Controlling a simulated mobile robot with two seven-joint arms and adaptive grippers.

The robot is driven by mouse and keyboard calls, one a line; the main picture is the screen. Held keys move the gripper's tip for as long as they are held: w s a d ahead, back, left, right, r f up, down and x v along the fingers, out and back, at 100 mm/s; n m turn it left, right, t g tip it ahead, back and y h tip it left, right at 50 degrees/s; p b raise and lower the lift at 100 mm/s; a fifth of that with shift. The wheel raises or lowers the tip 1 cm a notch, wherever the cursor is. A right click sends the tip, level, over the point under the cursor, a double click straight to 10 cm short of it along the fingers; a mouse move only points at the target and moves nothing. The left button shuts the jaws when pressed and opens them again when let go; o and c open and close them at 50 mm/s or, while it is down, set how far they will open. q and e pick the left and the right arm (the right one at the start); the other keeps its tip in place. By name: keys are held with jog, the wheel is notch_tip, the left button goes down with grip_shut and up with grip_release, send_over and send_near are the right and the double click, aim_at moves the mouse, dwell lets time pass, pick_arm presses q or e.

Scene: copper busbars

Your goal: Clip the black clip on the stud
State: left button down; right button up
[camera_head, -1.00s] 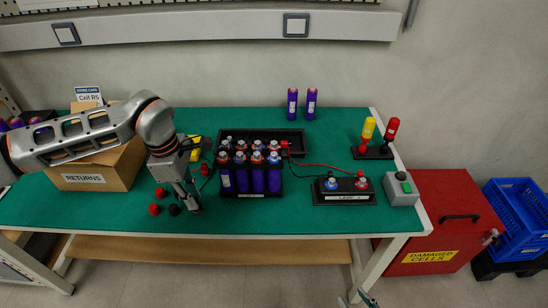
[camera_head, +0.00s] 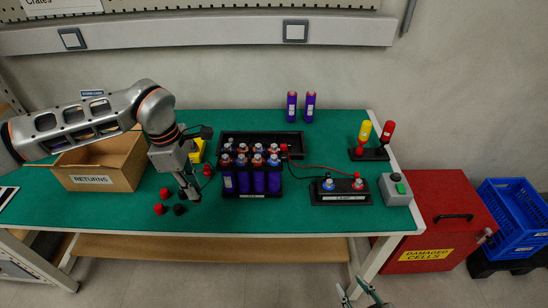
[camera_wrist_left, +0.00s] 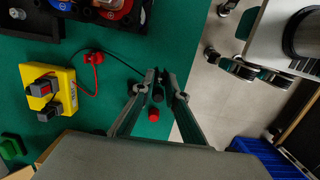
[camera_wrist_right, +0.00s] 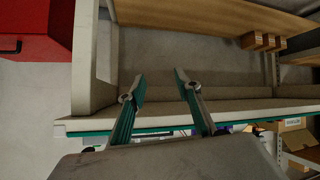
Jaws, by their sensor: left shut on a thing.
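My left gripper (camera_head: 191,196) is low over the left-middle of the green table. In the left wrist view its fingers (camera_wrist_left: 162,80) are closed on a small dark piece, the black clip (camera_wrist_left: 158,94), at the end of a black wire; the fingers partly hide it. Studs stand on the lamp block (camera_head: 343,198), one blue-based at left (camera_head: 328,184) and one at right with a red clip (camera_head: 357,176) by it. The battery pack (camera_head: 253,180) between gripper and block also has studs on top. My right gripper (camera_wrist_right: 160,85) is open and empty, in front of the table.
Red caps (camera_head: 158,209) and a black cap (camera_head: 180,209) lie near my left gripper. A yellow meter (camera_head: 197,150) and its red clip (camera_head: 206,170) are behind it. A grey button box (camera_head: 396,189) stands right of the lamp block. Bare table lies in front of the pack.

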pick_arm(q)
jog(key=shift+f, duration=0.1)
pick_arm(e)
jog(key=shift+w, duration=0.1)
jog(key=shift+f, duration=0.1)
